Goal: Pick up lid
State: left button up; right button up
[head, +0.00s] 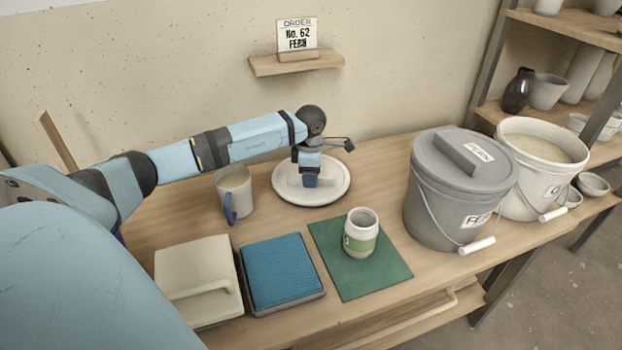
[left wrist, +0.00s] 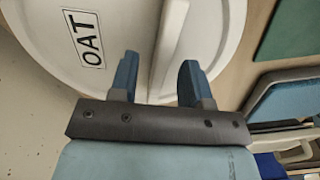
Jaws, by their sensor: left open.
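A round white lid (head: 338,184) lies flat on the wooden table (head: 375,178). In the left wrist view the lid (left wrist: 215,38) has a label reading OAT and a raised bar handle (left wrist: 170,40). My left gripper (head: 310,181) is over the lid, pointing down. In the left wrist view its two blue fingers (left wrist: 158,66) are apart, with the bar handle between them. I cannot tell whether they touch it. A grey bucket (head: 440,212) labelled FERN wears a grey lid (head: 440,163) with a block handle. My right gripper is not in view.
An open white bucket (head: 527,182) stands right of the grey one. A mug (head: 232,180) is close left of the lid. A blue pad (head: 283,272) and a beige block (head: 195,265) lie in front. An order card (head: 297,35) reads FERN.

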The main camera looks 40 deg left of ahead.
pick_arm(q)
jog(key=shift+f, duration=0.1)
grip_shut()
dwell(0.4)
